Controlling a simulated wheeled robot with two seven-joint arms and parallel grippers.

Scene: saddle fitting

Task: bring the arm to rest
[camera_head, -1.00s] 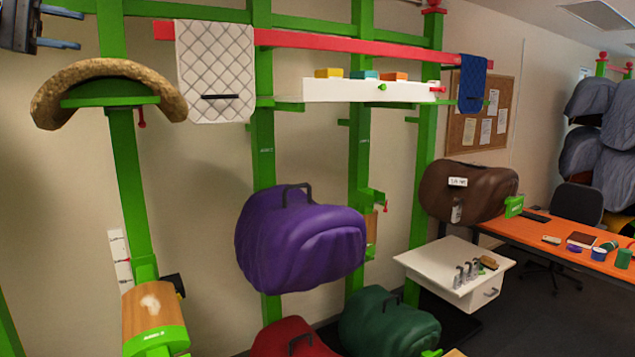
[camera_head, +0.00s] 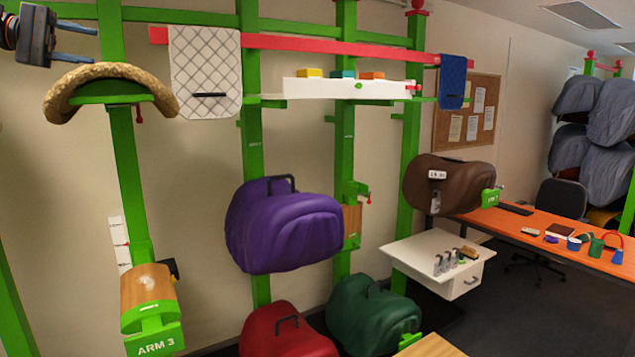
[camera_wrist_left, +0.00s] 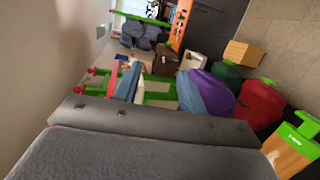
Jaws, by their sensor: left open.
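My left gripper (camera_head: 75,41) is at the upper left of the head view, its two blue-grey fingers apart and pointing right. Nothing shows between the fingers. It hangs above the tan curved pad (camera_head: 110,76) on its green arm, apart from it. In the left wrist view a large grey surface, perhaps part of my gripper, fills the lower part, with the room turned sideways behind it. My right gripper is in neither view.
A purple saddle (camera_head: 283,228) hangs on the green rack (camera_head: 253,150). Below are red (camera_head: 288,335) and green (camera_head: 371,315) saddles. A brown saddle (camera_head: 450,184) hangs right, near a white drawer table (camera_head: 425,252) and an orange bench (camera_head: 540,232). A quilted pad (camera_head: 206,62) hangs on the red rail.

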